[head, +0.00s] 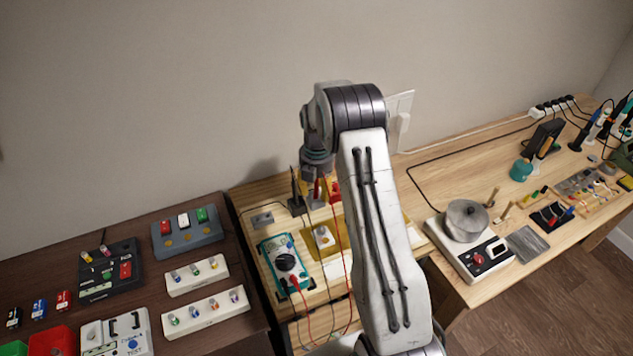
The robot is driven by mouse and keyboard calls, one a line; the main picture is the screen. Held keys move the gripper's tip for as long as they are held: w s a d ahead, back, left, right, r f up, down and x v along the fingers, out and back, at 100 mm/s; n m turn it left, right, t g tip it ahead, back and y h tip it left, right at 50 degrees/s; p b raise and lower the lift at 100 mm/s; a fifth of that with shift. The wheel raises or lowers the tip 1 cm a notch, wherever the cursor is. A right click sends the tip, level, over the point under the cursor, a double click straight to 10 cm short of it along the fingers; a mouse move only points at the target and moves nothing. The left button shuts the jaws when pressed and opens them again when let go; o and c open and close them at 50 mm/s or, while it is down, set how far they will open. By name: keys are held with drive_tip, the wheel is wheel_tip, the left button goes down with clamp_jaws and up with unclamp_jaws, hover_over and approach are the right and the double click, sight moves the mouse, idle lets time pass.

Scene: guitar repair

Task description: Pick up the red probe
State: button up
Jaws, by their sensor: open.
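The teal multimeter (285,264) with a black dial lies on the light wood bench, left of my arm. A red lead (341,250) runs from its red plug, loops along the front and rises to my gripper. The red probe (318,190) appears as a thin red upright piece just under my gripper, partly hidden by the fingers. My gripper (316,186) is open and points down at the probe stand (315,203). I cannot tell whether the fingers touch the probe. A dark upright probe (295,187) stands just left of it.
A yellow panel (328,268) lies behind my arm. A dark bench with control boxes (187,232) is at left. A hot plate (478,257) with a metal pot (466,220) stands at right. My arm hides the bench middle.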

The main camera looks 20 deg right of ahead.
drive_tip(key=shift+f, duration=0.15)
drive_tip(key=shift+c, duration=0.3)
clamp_jaws()
